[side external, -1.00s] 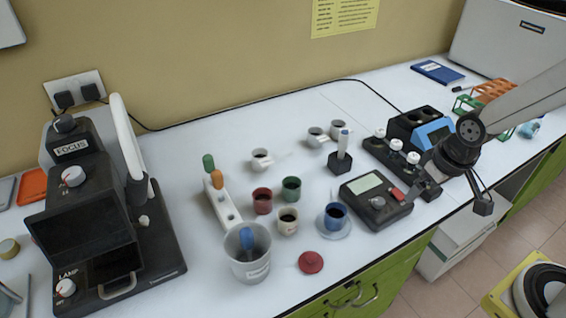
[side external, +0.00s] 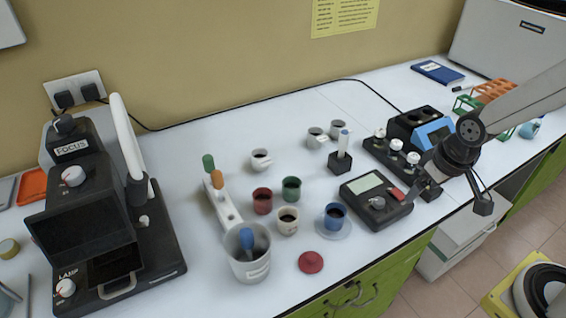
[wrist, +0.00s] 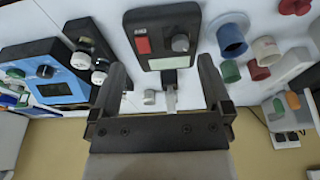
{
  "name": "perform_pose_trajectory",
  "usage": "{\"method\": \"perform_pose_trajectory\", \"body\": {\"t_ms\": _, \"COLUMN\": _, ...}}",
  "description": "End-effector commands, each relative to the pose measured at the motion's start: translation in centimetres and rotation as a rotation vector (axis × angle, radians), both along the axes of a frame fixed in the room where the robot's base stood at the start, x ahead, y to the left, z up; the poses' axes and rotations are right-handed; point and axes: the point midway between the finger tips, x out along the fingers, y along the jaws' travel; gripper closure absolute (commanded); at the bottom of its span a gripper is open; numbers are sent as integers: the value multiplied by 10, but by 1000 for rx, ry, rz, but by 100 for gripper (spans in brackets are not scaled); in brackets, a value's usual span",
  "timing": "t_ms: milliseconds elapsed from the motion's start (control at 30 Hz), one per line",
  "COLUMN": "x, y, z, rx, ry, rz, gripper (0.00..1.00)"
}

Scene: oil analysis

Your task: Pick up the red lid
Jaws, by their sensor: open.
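The red lid (side external: 311,262) lies flat on the white bench near its front edge, right of the large clear beaker. It also shows at the top right edge of the wrist view (wrist: 295,5), partly cut off. My gripper (side external: 426,182) is at the right, beside the black scale-like device, well away from the lid. In the wrist view its two fingers (wrist: 160,65) are spread wide with nothing held between them. The lid is outside the fingers, off to the right.
Near the lid are a blue cup on a saucer (side external: 347,230), a cream cup (side external: 287,221), a red cup (side external: 262,200) and the clear beaker (side external: 246,262). The black device with a red button (side external: 362,186) lies between gripper and cups. A microscope-like machine (side external: 100,215) stands left.

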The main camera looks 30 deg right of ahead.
Motion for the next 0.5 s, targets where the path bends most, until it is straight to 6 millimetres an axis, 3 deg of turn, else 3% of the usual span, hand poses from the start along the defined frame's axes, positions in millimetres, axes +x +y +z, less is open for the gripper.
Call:
{"method": "perform_pose_trajectory", "body": {"t_ms": 333, "x": 2, "y": 2, "z": 0, "rx": 1, "ry": 2, "rz": 4, "gripper": 0}}
{"method": "perform_pose_trajectory", "body": {"t_ms": 500, "x": 12, "y": 17, "z": -2, "rx": 5, "ry": 20, "rz": 29, "gripper": 0}}
